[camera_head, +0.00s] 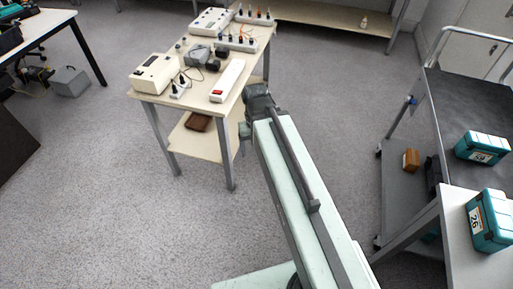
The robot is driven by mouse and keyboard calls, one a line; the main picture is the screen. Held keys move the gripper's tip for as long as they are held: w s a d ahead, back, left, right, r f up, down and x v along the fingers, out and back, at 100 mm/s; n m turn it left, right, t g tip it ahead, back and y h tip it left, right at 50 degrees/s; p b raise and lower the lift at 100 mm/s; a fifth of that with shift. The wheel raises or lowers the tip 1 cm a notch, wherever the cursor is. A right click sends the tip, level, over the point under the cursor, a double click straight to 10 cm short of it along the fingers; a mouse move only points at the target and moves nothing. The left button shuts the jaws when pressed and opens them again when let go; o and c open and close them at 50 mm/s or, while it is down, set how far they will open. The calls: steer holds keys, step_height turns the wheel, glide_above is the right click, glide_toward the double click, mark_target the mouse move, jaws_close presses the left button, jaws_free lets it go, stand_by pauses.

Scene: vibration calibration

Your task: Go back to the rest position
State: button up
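My pale green arm (300,190) reaches from the bottom of the picture up and to the left. Its far end is a dark joint (258,98) close to the right edge of the beige table (238,98) in the picture. I cannot tell whether it touches the table. No gripper fingers can be made out; my gripper is hidden or out of the picture. No held object shows.
The beige table bears devices (156,73), a power strip (227,81) and cables. A dark trolley (455,100) and a light surface (456,232) with a teal case (490,220) stand right. Carpet (110,190) is clear at left.

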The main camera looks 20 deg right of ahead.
step_height(320, 180, up, 12)
steer(key=p, duration=1.2)
steer(key=shift+a, duration=0.3)
